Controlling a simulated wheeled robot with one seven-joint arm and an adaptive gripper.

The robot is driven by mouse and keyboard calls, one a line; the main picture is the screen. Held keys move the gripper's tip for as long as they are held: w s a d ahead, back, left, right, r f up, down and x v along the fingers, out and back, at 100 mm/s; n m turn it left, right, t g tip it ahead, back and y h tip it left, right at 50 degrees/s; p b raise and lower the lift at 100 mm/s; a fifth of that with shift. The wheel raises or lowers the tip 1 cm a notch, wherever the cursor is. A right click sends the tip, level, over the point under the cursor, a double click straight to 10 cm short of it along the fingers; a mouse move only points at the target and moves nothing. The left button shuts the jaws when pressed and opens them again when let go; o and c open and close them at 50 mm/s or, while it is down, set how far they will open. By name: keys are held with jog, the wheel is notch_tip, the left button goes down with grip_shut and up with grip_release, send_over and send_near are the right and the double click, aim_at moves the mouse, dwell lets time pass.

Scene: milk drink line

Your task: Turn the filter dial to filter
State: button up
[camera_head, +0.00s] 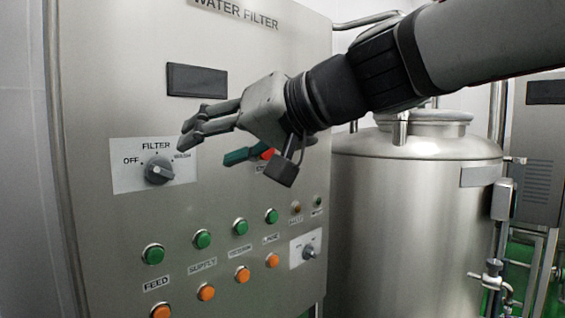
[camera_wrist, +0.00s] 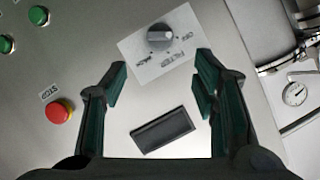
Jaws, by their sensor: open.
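The filter dial (camera_head: 158,169) is a round dark grey knob on a white plate (camera_head: 122,181) on the left of the steel control panel. The plate reads OFF at left, FILTER at top and WASH at right. I cannot tell surely which mark the knob points to. The dial also shows near the top of the wrist view (camera_wrist: 159,36), upside down. My gripper (camera_head: 188,134) is open and empty, in front of the panel, up and right of the dial in the head view. In the wrist view its fingers (camera_wrist: 160,68) stand apart, with the dial beyond their tips.
A dark rectangular display (camera_head: 197,81) is above the dial. A red stop button (camera_wrist: 59,111) is partly hidden behind my gripper in the head view. Green buttons (camera_head: 202,239), orange buttons (camera_head: 206,292) and a small selector (camera_head: 308,252) are lower. A steel tank (camera_head: 415,220) stands right.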

aim_at(169, 168)
jog(key=p+x, duration=0.2)
jog(key=x, duration=1)
jog(key=shift+a+f, duration=0.1)
jog(key=shift+a, duration=0.1)
jog(key=c, duration=1.2)
